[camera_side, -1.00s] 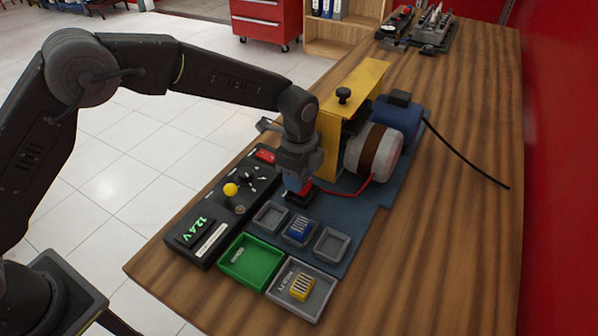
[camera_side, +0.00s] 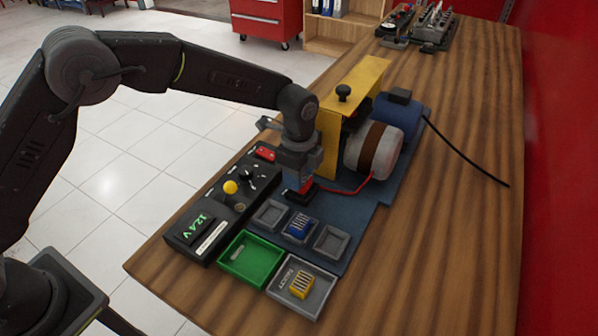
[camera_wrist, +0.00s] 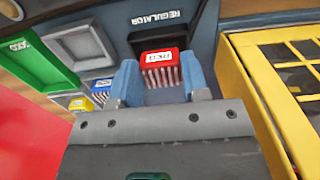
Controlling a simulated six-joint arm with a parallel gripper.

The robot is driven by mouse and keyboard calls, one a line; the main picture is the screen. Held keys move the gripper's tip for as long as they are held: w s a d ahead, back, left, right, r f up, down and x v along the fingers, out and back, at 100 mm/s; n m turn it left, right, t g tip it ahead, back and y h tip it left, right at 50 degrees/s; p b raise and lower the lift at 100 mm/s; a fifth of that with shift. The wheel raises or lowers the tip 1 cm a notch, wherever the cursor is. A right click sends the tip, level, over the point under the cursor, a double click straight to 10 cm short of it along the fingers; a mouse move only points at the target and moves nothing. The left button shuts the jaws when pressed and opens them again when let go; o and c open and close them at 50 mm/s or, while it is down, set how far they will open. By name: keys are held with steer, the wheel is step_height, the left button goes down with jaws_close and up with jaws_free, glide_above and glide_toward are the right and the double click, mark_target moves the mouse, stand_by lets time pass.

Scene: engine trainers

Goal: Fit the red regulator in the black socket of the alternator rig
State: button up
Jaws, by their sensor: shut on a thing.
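The red regulator (camera_wrist: 160,66) has a white label and pale ribs or pins. In the wrist view it sits between the blue fingertips of my gripper (camera_wrist: 162,84), which is shut on it. The black socket (camera_wrist: 150,38), by the "REGULATOR" lettering, lies right at the regulator and is partly covered by it. In the side view my gripper (camera_side: 298,182) points down over the black socket (camera_side: 298,198), and little of the red regulator shows. I cannot tell whether the regulator is seated in the socket or just above it.
The yellow bracket (camera_side: 328,140) of the rig stands close beside my gripper. A blue block (camera_side: 299,227) and a yellow block (camera_side: 302,285) sit in grey trays, near an empty green tray (camera_side: 251,262). The black meter panel (camera_side: 185,243) lies left. A red wire (camera_side: 345,191) runs nearby.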

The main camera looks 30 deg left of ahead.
steer(key=shift+f, duration=0.75)
stand_by(1.2)
steer(key=o, duration=1)
steer(key=shift+o, duration=0.3)
steer(key=o, duration=0.3)
steer(key=shift+o, duration=0.2)
steer(key=shift+r, duration=3.55)
